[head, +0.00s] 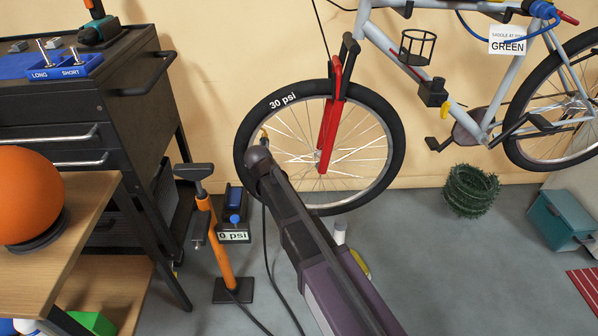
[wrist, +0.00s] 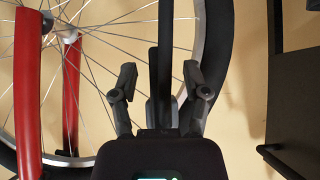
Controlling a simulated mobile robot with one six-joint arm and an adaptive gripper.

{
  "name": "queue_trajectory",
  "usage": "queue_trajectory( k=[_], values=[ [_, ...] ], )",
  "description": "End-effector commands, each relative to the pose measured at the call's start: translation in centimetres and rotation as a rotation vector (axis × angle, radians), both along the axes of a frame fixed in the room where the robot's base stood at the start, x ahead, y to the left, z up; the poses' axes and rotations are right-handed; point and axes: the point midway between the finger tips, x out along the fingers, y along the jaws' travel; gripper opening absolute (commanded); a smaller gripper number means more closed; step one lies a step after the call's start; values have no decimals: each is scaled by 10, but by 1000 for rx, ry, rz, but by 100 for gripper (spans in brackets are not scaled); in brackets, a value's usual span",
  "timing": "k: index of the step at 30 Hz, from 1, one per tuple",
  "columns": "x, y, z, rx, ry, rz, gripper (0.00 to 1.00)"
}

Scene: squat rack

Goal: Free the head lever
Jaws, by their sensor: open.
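My gripper (wrist: 159,68) is open in the wrist view, one finger on each side of dark upright parts (wrist: 164,45) in front of the wheel. These may be the pump's hose or head and its lever; I cannot tell which, nor whether the fingers touch them. In the head view, a small yellowish piece (head: 264,134) shows at the left inside of the front tyre (head: 243,128), just above my wrist. My arm hides what lies below it. The orange floor pump (head: 218,245) stands upright on the floor, left of my arm.
The bicycle's red fork (head: 331,125) is close to the right of my wrist. A black hose (head: 268,260) runs down beside my arm. A digital display reading "0 psi" (head: 234,237) is beside the pump. A dark tool cabinet (head: 110,90) and wooden bench (head: 75,215) stand left.

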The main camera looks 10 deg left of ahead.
Motion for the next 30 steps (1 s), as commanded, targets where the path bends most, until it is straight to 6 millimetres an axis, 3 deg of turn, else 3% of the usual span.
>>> queue_trajectory(
  k=[14,30],
  values=[
    [-2,0,3,-20,84,-1,60],
    [-12,-2,7,-98,405,1,60]
  ],
)
